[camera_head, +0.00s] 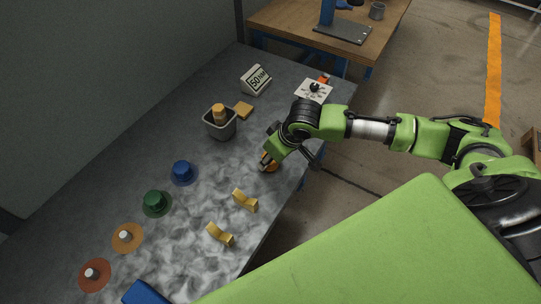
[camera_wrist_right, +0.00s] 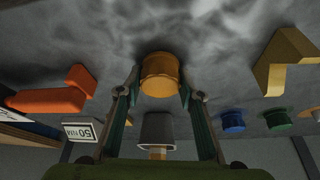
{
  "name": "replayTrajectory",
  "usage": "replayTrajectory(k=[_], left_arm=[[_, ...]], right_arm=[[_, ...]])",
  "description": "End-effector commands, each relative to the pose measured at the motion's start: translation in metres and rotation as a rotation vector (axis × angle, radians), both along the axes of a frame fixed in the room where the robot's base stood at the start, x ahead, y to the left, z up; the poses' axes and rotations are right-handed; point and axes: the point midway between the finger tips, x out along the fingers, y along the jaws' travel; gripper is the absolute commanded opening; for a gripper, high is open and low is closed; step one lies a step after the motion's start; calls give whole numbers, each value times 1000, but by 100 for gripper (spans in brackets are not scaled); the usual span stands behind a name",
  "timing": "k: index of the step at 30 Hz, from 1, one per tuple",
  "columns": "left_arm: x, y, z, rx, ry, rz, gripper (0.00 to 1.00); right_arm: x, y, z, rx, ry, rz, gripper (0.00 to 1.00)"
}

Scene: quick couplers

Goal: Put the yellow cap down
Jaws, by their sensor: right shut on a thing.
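The yellow cap (camera_wrist_right: 160,74) sits between the fingertips of my right gripper (camera_wrist_right: 160,90) in the wrist view, and the gripper is shut on it. In the head view my right gripper (camera_head: 266,163) is low over the right edge of the grey table, and only a small part of the cap (camera_head: 271,168) shows. I cannot tell whether the cap touches the table. A blue cap (camera_head: 182,172) and a green cap (camera_head: 155,202) stand on the table to the left. Nearer stand two orange-brown discs with pale pegs, one orange (camera_head: 127,238) and one redder (camera_head: 95,275). My left gripper is not in view.
Two yellow brackets (camera_head: 245,200) (camera_head: 220,235) lie near the right edge. A grey bin (camera_head: 219,125) holds a yellow-orange handled thing. A blue thing (camera_head: 147,293) is nearest.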

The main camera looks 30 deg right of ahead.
Motion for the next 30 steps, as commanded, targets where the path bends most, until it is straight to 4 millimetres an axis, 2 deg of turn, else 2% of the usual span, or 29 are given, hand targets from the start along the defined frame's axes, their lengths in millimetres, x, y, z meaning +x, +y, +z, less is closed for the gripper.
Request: replayTrajectory(k=[9, 10, 11, 23, 26, 30], left_arm=[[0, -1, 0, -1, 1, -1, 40], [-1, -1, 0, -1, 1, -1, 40], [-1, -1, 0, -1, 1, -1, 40], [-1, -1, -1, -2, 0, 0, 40], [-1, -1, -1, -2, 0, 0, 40], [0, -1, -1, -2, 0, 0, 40]], right_arm=[[0, 0, -3, 0, 0, -1, 9], [0, 0, -2, 0, -1, 0, 42], [0, 0, -2, 0, -1, 0, 50], [1, 0, 1, 0, -3, 0, 51], [-3, -2, 10, 0, -2, 0, 51], [-12, -5, 36, -1, -5, 1, 51]])
